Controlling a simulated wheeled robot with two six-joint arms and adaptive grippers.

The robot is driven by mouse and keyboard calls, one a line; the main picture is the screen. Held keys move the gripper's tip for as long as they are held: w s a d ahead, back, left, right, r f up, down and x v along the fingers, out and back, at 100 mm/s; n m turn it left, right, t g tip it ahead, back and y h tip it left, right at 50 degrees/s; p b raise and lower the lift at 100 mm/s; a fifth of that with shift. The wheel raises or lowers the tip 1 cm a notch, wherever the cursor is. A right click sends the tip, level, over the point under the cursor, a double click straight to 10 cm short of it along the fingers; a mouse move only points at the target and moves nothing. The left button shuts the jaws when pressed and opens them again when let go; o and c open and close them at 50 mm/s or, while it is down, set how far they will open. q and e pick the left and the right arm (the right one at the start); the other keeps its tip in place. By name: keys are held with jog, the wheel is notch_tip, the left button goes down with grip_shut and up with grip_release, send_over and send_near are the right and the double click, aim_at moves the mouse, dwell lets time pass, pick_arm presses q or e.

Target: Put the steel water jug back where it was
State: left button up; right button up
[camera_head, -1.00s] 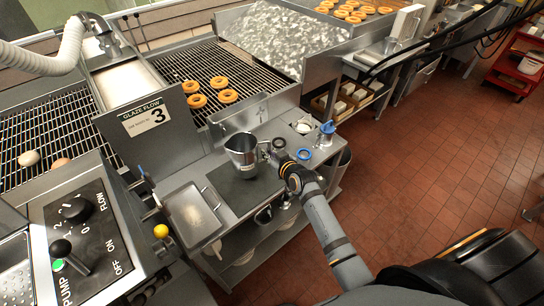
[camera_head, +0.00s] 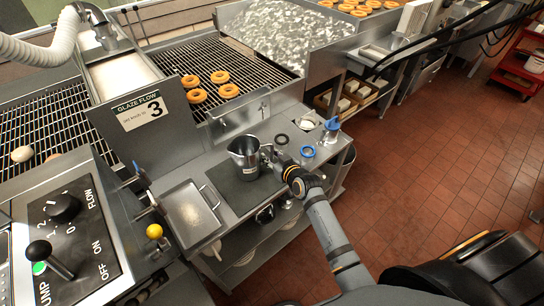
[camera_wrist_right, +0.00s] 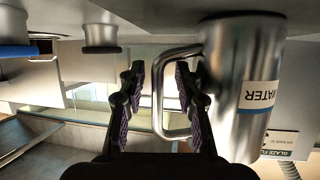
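The steel water jug (camera_head: 243,146) stands upright on the dark mat (camera_head: 232,190) on the counter. Its handle faces my right gripper (camera_head: 270,153). In the right wrist view, which looks upside down, the jug (camera_wrist_right: 235,80) fills the right side with its "WATER" label showing. The two fingers of my right gripper (camera_wrist_right: 158,95) are apart, one on each side of the handle's upright bar, with gaps visible beside it. My left gripper is not in view.
A metal tray (camera_head: 190,212) is left of the mat. A glaze panel (camera_head: 145,125) and a rack with doughnuts (camera_head: 220,77) stand behind.

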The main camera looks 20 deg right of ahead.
jog(key=v, duration=1.2)
jog(key=shift+r, duration=0.1)
jog(key=s+d+f+g+h, duration=0.1)
jog(key=s+f+g, duration=0.15)
jog(key=s, duration=0.35)
jog(key=s+d+f+m+g+h, duration=0.1)
jog(key=s+f+g, duration=0.1)
jog(key=s+g, duration=0.25)
jog(key=s+d+f+g+h, duration=0.1)
jog(key=s+f+g, duration=0.15)
jog(key=s, duration=0.45)
jog(key=s+d+f+g, duration=0.1)
jog(key=d+f, duration=0.1)
jog(key=f, duration=1.1)
jog(key=s+d+f+g, duration=0.1)
jog(key=s+f, duration=0.1)
jog(key=f, duration=1.1)
jog(key=s+d+f, duration=0.1)
jog(key=s+f, duration=1.3)
jog(key=s, duration=0.3)
jog(key=shift+s+f+g, duration=0.3)
jog(key=shift+s+g, duration=0.05)
